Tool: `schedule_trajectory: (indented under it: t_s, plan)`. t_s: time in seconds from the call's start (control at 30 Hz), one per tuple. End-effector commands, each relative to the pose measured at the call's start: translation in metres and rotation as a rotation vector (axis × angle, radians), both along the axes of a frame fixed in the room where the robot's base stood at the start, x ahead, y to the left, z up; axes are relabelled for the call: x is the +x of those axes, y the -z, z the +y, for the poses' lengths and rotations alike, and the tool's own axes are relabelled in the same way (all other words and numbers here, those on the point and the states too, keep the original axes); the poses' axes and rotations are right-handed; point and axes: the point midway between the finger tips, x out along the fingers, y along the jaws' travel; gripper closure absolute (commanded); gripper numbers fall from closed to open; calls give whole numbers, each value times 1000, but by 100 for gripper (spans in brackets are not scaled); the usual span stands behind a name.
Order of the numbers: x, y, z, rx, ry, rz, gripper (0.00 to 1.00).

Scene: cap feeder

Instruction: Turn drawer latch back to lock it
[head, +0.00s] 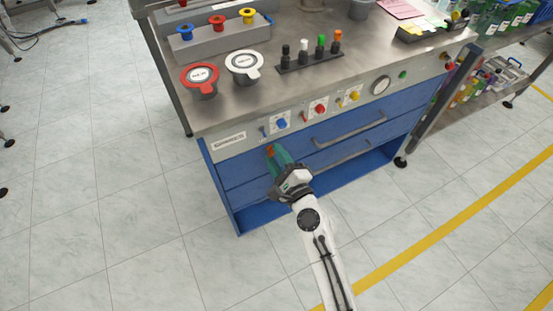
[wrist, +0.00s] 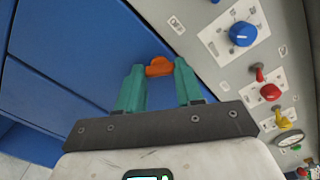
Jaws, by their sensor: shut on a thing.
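The drawer latch (wrist: 158,67) is a small orange knob on the blue drawer front, near its upper left corner. It also shows in the head view (head: 270,150), partly covered by my fingers. My gripper (wrist: 159,72) has teal fingers, one on each side of the latch, and is shut on it. In the head view my gripper (head: 276,156) reaches the drawer front from below right. The top blue drawer (head: 240,164) looks closed, flush with the cabinet. The latch's exact turn angle is hard to tell.
Above the drawer, a grey panel carries a blue knob (head: 281,123), a red knob (head: 320,109), a yellow knob (head: 354,96) and a gauge (head: 380,85). Drawer handles (head: 350,127) stick out to the right. The floor in front is clear.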

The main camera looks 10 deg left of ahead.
Motion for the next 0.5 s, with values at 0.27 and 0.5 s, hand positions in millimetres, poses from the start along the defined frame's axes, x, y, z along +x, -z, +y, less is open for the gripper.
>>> schedule_trajectory:
  t_s: [0.27,0.5]
  plan:
    - [0,2,0,-211,-1,-142,94]
    - [-1,2,1,-358,-1,-241,94]
